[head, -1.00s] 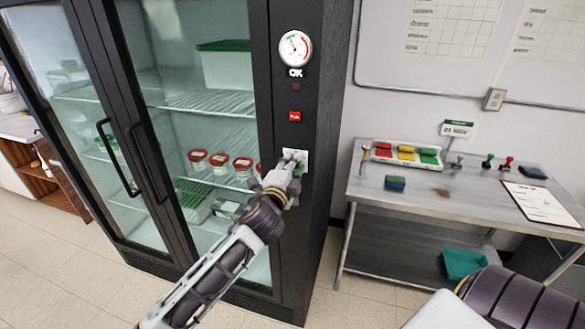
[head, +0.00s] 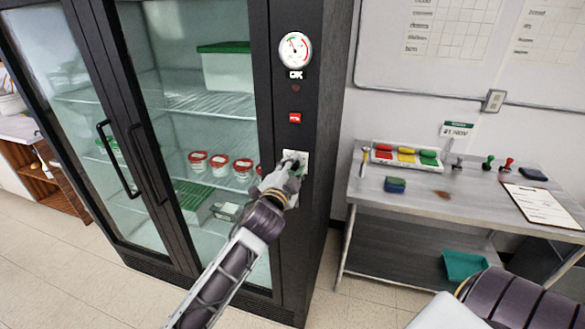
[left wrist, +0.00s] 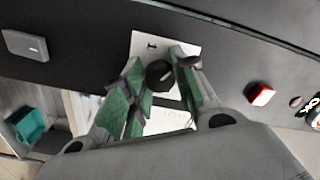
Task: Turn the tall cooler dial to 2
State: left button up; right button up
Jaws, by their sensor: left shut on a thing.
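The tall cooler (head: 330,130) is a dark cabinet with glass doors. Its dial (left wrist: 158,74) is a small dark round knob on a white plate (left wrist: 150,46), which also shows in the head view (head: 303,155). My left gripper (left wrist: 160,84) is shut on the dial, with one green-padded finger on each side of it. In the head view the left gripper (head: 293,163) hides the dial. I cannot read the dial's setting or numbers. My right gripper is out of view.
Above the dial are a red switch (head: 295,118) and a round gauge (head: 295,48). A metal table (head: 450,200) stands to the right, with a tray of coloured things (head: 406,156) and a clipboard (head: 540,204). Clear floor lies between cooler and table.

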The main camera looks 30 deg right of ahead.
pick_arm(q)
jog(key=o, duration=1)
jog(key=shift+o, duration=0.2)
jog(key=shift+a, duration=0.1)
jog(key=v, duration=1.2)
dwell(0.5)
